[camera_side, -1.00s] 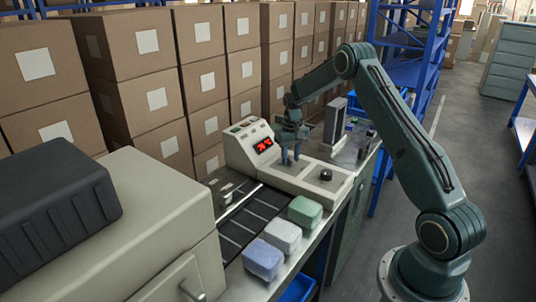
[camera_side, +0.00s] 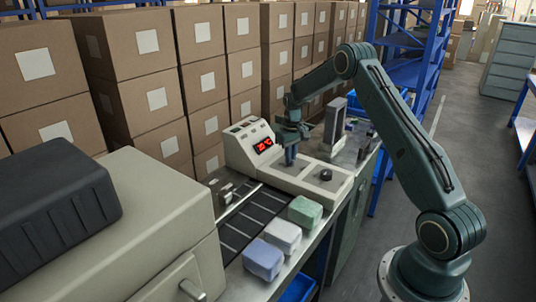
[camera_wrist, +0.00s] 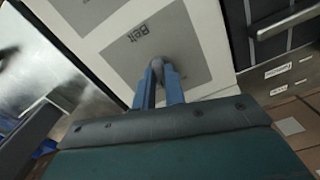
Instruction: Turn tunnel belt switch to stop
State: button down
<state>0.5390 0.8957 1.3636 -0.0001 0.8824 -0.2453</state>
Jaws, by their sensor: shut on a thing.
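My gripper (camera_side: 290,160) points down at the panel's low, flat part. In the wrist view my blue fingers (camera_wrist: 160,84) are shut on a small grey knob (camera_wrist: 157,62), the belt switch. It sits on a grey plate (camera_wrist: 180,50) marked "Belt". My fingers hide part of the knob, and I cannot read its setting. In the side view the gripper hides this knob.
A second, black knob (camera_side: 326,174) stands on the panel, to the right of my gripper. A dark slatted belt (camera_side: 250,218) runs in front. Green (camera_side: 305,211), white (camera_side: 282,236) and lavender (camera_side: 262,259) blocks sit beside it. Stacked cartons (camera_side: 160,95) stand behind.

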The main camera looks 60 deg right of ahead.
jog(key=n, duration=0.4)
jog(key=shift+n, duration=0.3)
jog(key=n, duration=0.4)
jog(key=shift+n, duration=0.4)
jog(key=c, duration=1.5)
grip_release()
jog(key=shift+o, duration=0.2)
jog(key=shift+r, duration=0.2)
notch_tip(320, 180, up, 14)
jog(key=shift+f, duration=0.25)
